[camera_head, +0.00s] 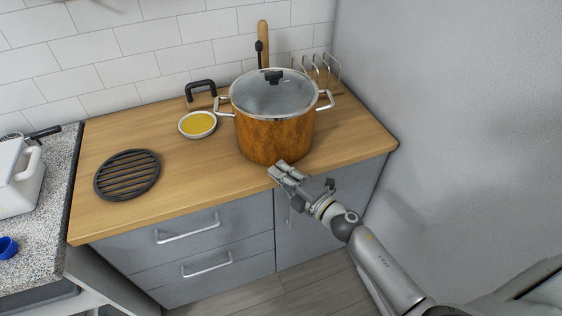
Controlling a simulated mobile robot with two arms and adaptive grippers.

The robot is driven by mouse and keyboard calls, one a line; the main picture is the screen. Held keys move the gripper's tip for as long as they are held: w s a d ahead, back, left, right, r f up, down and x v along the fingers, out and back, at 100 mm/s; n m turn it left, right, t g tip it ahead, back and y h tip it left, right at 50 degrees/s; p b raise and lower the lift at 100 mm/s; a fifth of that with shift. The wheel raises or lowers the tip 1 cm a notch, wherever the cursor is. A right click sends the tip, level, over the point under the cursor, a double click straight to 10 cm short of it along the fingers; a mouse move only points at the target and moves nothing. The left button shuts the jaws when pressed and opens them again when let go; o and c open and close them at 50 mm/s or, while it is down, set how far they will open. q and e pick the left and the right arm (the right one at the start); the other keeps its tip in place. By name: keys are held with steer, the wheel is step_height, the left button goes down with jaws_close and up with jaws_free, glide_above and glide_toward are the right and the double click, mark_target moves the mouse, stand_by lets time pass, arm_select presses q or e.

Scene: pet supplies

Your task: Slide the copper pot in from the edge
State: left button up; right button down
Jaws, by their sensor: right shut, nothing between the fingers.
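The copper pot (268,138) stands upright on the wooden countertop (213,185), with a glass lid and a metal handle on each side. My right gripper (278,170) is shut and empty at the counter's front edge, right by the lower front of the pot. I cannot tell whether its fingertips touch the pot. My left gripper is not in view.
A bowl of yellow content (197,124) sits just left of the pot. A black round trivet (127,175) lies at the left. A metal rack (322,72) and a black-handled item (201,88) stand behind. A grey wall (440,100) bounds the right.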

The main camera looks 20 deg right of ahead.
mark_target(283, 141)
steer(key=shift+w+d, duration=0.25)
steer(key=shift+w, duration=0.3)
steer(key=shift+w+d, duration=0.2)
steer(key=shift+w, duration=0.35)
steer(key=w+d+b, duration=0.1)
steer(key=w, duration=0.2)
steer(key=w+d+b, duration=0.1)
steer(key=w, duration=0.2)
steer(key=w+d+b, duration=0.1)
steer(key=w, duration=0.2)
steer(key=shift+d+f, duration=0.1)
steer(key=shift+d, duration=0.15)
steer(key=shift+w+d, duration=0.25)
steer(key=shift+w, duration=0.2)
